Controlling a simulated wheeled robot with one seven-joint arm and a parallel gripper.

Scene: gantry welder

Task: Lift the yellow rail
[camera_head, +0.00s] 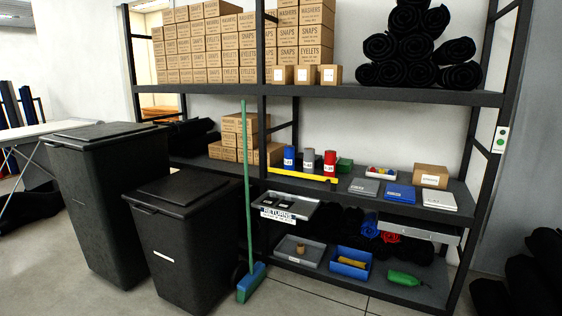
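The yellow rail (302,174) is a thin bar along the front edge of the middle shelf in the head view. It lies level, in front of a blue, a grey and a red can. Its left end is close to the green broom handle. My gripper is not in this view.
A green broom (246,190) leans upright at the shelf's left part. Two black bins (185,240) stand on the floor at left. The shelf rack (400,98) holds cartons (210,40), black rolls (410,48) and trays.

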